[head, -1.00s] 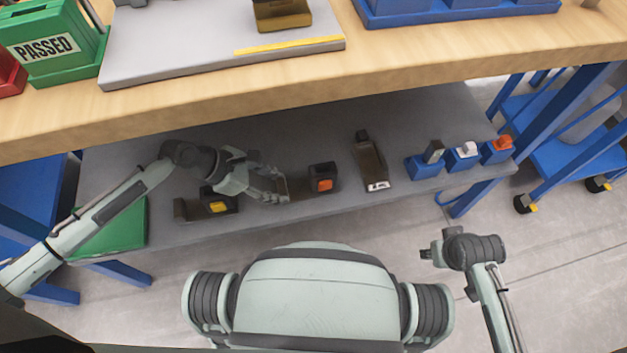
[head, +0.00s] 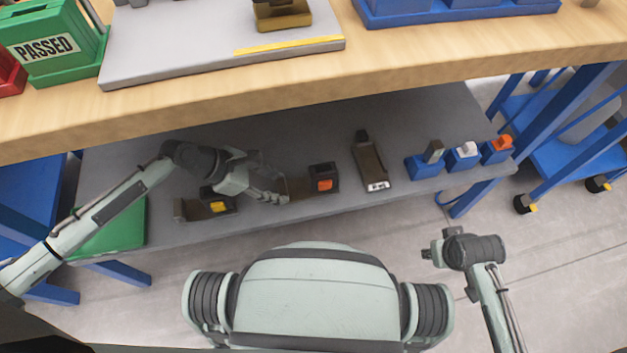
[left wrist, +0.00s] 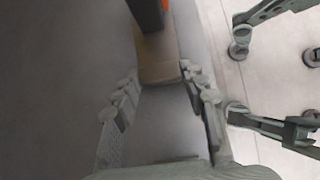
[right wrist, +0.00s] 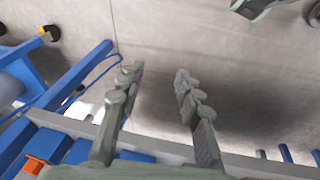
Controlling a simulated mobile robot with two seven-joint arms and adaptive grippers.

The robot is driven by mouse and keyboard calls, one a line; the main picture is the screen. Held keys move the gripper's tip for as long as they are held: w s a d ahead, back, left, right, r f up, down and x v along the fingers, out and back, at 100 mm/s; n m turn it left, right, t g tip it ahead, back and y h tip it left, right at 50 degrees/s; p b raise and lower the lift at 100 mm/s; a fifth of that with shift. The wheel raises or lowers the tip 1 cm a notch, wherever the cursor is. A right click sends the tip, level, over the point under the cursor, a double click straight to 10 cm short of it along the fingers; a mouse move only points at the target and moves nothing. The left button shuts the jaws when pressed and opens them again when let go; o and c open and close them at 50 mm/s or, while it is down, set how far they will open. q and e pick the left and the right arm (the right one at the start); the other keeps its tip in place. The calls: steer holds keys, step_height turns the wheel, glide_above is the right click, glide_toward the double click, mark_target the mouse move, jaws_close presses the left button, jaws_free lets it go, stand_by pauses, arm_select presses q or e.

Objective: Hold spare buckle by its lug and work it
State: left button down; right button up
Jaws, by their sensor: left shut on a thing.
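A buckle with a dark housing and an orange button (head: 323,185) lies on the grey lower shelf, its brown lug (head: 300,188) pointing left. My left gripper (head: 284,188) is at the free end of that lug. In the left wrist view the left gripper (left wrist: 160,82) has a finger at each side of the brown lug (left wrist: 157,58) and is shut on it; exact finger contact is hard to see. The dark housing (left wrist: 146,14) is ahead. My right gripper (right wrist: 156,74) is open and empty, away from the shelf; it shows small in the head view (head: 427,255).
On the shelf (head: 260,222), a yellow-button buckle (head: 218,207) lies left, under my left forearm. A brown buckle with a white label (head: 376,185) and blue blocks (head: 463,156) stand right. The wooden tabletop (head: 400,62) overhangs the shelf. A green mat (head: 112,228) is far left.

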jaws_close()
stand_by(1.2)
